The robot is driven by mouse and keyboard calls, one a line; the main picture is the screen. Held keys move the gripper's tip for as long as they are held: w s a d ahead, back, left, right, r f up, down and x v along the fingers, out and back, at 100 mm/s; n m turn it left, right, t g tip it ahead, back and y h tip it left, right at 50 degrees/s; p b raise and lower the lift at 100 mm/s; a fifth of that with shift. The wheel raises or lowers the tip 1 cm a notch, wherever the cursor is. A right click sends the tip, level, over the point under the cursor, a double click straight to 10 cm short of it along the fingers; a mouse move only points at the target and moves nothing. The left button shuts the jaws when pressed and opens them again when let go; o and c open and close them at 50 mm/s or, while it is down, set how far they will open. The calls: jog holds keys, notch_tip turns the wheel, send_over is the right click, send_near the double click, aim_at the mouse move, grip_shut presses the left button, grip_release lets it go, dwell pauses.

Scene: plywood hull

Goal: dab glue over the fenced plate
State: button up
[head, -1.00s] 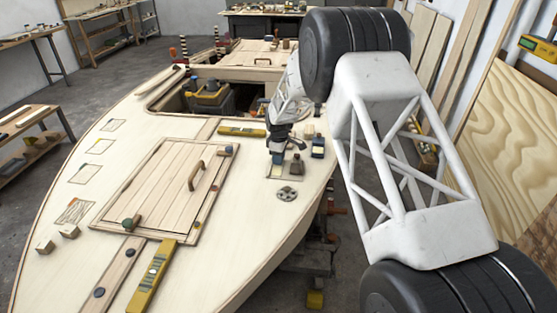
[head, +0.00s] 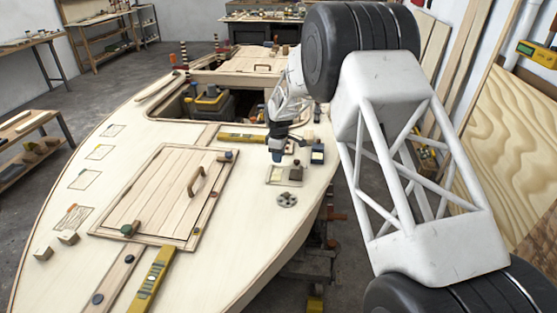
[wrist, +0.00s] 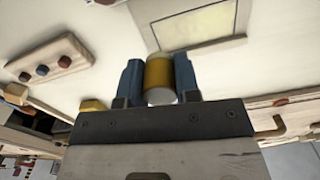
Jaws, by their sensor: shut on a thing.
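My gripper (head: 277,156) is over the right side of the pale deck, just behind a small pale plate (head: 278,176) with little blocks at its edge. In the wrist view my gripper (wrist: 159,80) has its two blue fingers shut on a yellow cylinder (wrist: 158,68) with a whitish end, seemingly the glue. A rectangular plate with a raised border (wrist: 195,25) and a yellowish face lies beyond the fingers, apart from the cylinder. I cannot tell whether any glue is on it. The cylinder is not clear in the head view.
A round grey disc (head: 287,200) lies in front of the small plate. A yellow level (head: 242,138) and a wooden hatch (head: 165,190) are to the left. The cockpit opening (head: 180,100) is behind. A strip with three coloured knobs (wrist: 48,60) shows in the wrist view.

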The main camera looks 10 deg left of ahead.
jog(key=shift+r, duration=1)
jog(key=shift+r, duration=1.5)
jog(key=s+d+f+n, duration=0.1)
jog(key=s, duration=0.2)
jog(key=s+d+f+n, duration=0.1)
jog(key=s+d+n, duration=0.1)
jog(key=s, duration=0.1)
jog(key=s+d+f+n, duration=0.1)
jog(key=s+d+f, duration=0.1)
jog(key=shift+s+d+f+n, duration=0.1)
jog(key=shift+s+d+n, duration=0.1)
jog(key=shift+s+n, duration=0.15)
jog(key=shift+w, duration=0.1)
jog(key=w+a, duration=0.1)
jog(key=w, duration=0.4)
jog(key=w+a+f, duration=0.1)
jog(key=w+a, duration=0.1)
jog(key=w, duration=0.3)
jog(key=w+a, duration=0.2)
jog(key=w, duration=0.3)
jog(key=shift+f, duration=0.25)
